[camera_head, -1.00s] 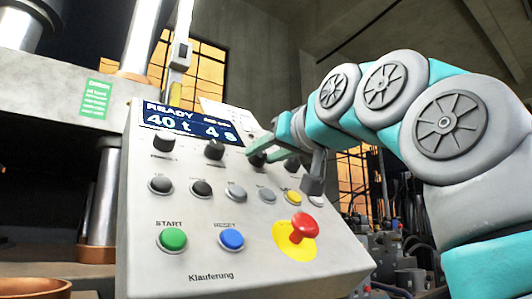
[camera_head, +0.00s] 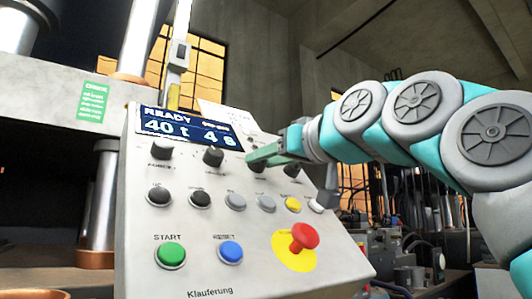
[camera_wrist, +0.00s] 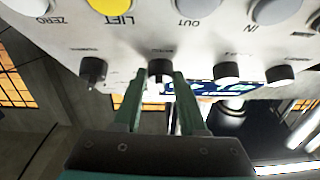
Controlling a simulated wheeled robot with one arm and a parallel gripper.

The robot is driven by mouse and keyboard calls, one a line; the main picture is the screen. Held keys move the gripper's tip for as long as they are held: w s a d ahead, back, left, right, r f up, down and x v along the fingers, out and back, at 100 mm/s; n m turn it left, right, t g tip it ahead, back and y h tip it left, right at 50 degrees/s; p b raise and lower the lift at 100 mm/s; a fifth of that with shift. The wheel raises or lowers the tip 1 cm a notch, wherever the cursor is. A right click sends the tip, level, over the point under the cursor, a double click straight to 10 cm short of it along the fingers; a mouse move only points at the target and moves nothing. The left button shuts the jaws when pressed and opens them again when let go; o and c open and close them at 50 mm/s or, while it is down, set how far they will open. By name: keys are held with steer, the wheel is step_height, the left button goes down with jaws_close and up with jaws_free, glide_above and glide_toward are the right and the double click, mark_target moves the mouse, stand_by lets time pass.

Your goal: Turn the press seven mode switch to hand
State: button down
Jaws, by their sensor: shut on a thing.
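The grey control panel (camera_head: 200,275) has a row of black knobs under its lit display. My gripper (camera_head: 262,156) is at the third knob (camera_head: 257,166) from the left in the head view. In the wrist view, which shows the panel upside down, my gripper's green fingers (camera_wrist: 160,78) stand on either side of that knob (camera_wrist: 160,70) and are shut on it. The marking by this knob is too small to read, and the fingers partly hide it, so I cannot tell which setting it points to.
Other knobs flank the held one: one to its left (camera_head: 213,156) and one to its right (camera_head: 291,170). Below are small buttons, including yellow LIFT (camera_wrist: 112,8), green START (camera_head: 171,255), blue RESET (camera_head: 230,251) and a red mushroom button (camera_head: 303,237). The display (camera_head: 190,129) reads READY.

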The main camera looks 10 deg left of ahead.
steer(key=n+g+p, duration=0.1)
steer(key=n+g+y+p, duration=0.1)
steer(key=n+p, duration=0.1)
steer(key=shift+w+d+r, duration=0.1)
steer(key=shift+w+r, duration=0.05)
steer(key=shift+r, duration=0.25)
steer(key=n+g, duration=0.1)
steer(key=n+g+y+p, duration=0.1)
steer(key=n, duration=0.1)
steer(key=shift+w+f, duration=0.15)
steer(key=shift+f, duration=0.1)
steer(key=shift+d+n+g, duration=0.1)
steer(key=shift+n+g, duration=0.2)
steer(key=shift+n, duration=0.1)
steer(key=shift+n+g+p, duration=0.6)
steer(key=shift+n+g, duration=0.3)
steer(key=shift+n, duration=0.5)
steer(key=shift+c, duration=2.3)
jaws_free()
steer(key=shift+w, duration=0.1)
